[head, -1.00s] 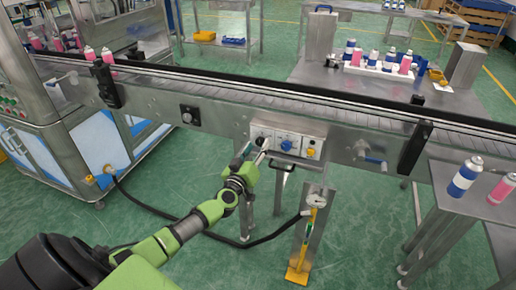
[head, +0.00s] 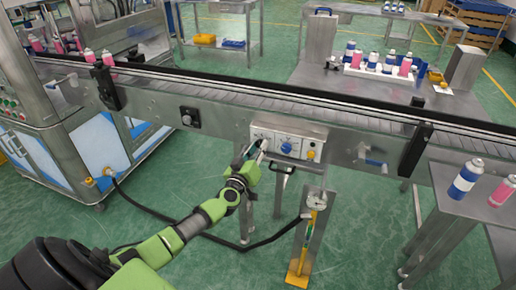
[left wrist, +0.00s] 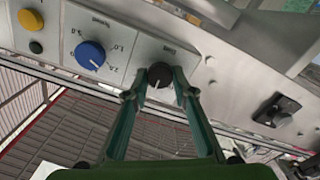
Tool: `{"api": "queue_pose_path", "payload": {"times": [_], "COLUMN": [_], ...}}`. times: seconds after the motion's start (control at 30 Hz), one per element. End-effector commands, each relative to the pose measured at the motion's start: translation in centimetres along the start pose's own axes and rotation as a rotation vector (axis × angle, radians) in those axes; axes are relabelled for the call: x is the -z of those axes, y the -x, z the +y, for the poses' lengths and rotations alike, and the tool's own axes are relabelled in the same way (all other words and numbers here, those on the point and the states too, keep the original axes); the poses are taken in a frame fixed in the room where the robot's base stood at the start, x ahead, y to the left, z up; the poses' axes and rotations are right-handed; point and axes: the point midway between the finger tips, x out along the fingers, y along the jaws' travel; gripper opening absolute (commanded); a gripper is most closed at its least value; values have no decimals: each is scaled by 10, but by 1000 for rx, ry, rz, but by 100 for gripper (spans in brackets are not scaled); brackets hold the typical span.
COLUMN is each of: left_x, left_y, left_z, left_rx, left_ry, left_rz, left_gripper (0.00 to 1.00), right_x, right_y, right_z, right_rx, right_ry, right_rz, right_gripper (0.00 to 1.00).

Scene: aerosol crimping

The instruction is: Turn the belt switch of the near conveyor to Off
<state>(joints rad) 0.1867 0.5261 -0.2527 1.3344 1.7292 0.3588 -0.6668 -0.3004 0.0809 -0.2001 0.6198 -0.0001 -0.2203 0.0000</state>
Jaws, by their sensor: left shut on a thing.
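The control box (head: 300,133) is on the side of the near conveyor (head: 230,98). In the left wrist view, a black rotary switch (left wrist: 160,74) sits on its panel beside a blue speed knob (left wrist: 91,54). My left gripper (left wrist: 173,88) is shut on the black switch, with one finger on each side of it. In the head view the left gripper (head: 256,150) is at the left end of the box and covers the switch. The blue knob also shows there (head: 287,148). The switch's exact pointing direction is hard to read. My right gripper is not in view.
A yellow button (left wrist: 30,19) and a black button (left wrist: 36,47) are farther along the panel. A black fitting (head: 190,117) is on the conveyor side, left of the box. Cans (head: 465,178) stand on the right table.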

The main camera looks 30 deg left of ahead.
Motion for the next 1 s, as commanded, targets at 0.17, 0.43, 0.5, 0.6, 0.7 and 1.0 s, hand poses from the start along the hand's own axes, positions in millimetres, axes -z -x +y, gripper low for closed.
{"api": "queue_pose_path", "payload": {"times": [0.17,0.43,0.5,0.6,0.7,1.0], "left_x": [0,-1,-1,-1,-1,-1], "left_y": [0,0,0,0,0,0], "left_z": [0,0,-1,-1,-1,-2], "left_rx": [2,2,2,2,2,2], "left_ry": [86,310,374,464,549,748], "left_rz": [-2,-2,0,0,-1,0], "left_gripper": [3,3,3,3,3,3], "right_x": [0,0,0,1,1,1], "right_y": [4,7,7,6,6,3], "right_z": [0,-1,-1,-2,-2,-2], "right_rx": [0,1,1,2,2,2], "right_ry": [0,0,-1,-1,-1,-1], "right_rz": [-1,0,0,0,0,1], "right_gripper": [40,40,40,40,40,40]}}
